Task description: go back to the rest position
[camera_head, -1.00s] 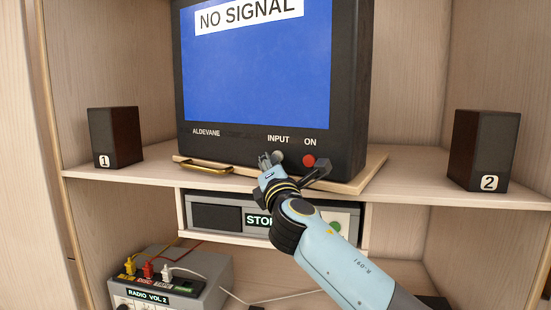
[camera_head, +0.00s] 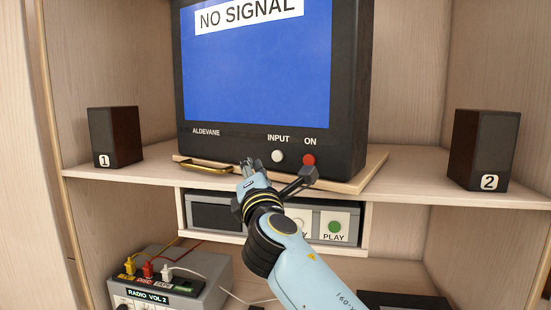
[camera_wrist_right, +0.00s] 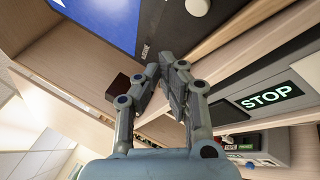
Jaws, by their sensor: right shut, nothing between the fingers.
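My right gripper (camera_head: 250,165) is in front of the shelf edge, below and left of the television's INPUT button. It is shut with nothing between its fingers. In the right wrist view the fingers (camera_wrist_right: 165,72) meet at their tips near the shelf edge. My right arm comes in from the lower right and covers part of the player below the shelf. My left gripper shows in neither view.
The television (camera_head: 258,70) shows NO SIGNAL above a white INPUT button (camera_head: 277,156) and a red ON button (camera_head: 309,160). Speakers 1 (camera_head: 115,137) and 2 (camera_head: 484,150) flank it. Below are the player (camera_head: 215,215) and a grey radio box (camera_head: 195,275) with plugged cables.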

